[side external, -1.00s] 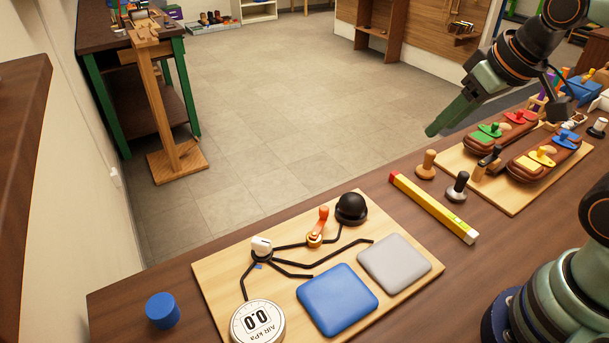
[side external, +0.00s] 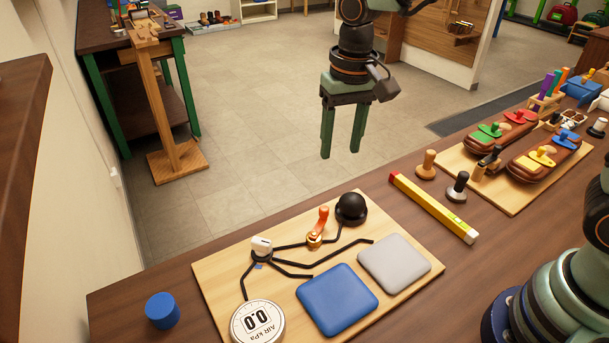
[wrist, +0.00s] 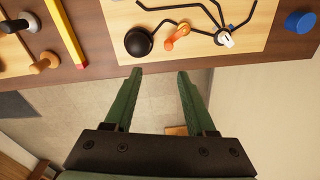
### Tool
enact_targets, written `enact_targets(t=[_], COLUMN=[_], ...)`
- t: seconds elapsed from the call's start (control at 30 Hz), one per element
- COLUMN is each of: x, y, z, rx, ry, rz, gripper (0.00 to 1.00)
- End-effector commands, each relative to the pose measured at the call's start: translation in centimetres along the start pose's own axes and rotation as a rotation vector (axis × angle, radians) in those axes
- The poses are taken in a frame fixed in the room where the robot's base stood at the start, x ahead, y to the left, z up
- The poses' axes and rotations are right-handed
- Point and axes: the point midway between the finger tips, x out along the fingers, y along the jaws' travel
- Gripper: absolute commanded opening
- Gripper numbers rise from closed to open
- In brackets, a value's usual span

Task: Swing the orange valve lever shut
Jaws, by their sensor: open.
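The orange valve lever (side external: 319,224) stands on the light wooden board, on an orange base between the black bulb (side external: 351,208) and the white knob (side external: 261,246). In the side view its arm points up, toward the back edge of the board. The lever also shows in the wrist view (wrist: 177,36), lying at a slant beside the black bulb. My gripper (side external: 341,154) is open and empty, with its fingers pointing down. It is above and behind the lever, apart from it. In the wrist view the lever lies beyond the two fingertips (wrist: 159,72).

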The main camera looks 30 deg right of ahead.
Motion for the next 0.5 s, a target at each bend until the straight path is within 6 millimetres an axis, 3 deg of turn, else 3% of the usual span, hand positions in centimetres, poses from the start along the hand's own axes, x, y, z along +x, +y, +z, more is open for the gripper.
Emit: enact_targets(t=[0.2, 0.37, 0.5], x=[2.2, 3.2, 5.1], y=[-2.2, -2.3, -2.2], z=[-0.2, -0.2, 0.0], rx=[0.024, 0.028, 0.028], ry=[-0.050, -0.056, -0.057], rz=[0.029, 0.033, 0.034], gripper=[0.56, 0.56, 0.56])
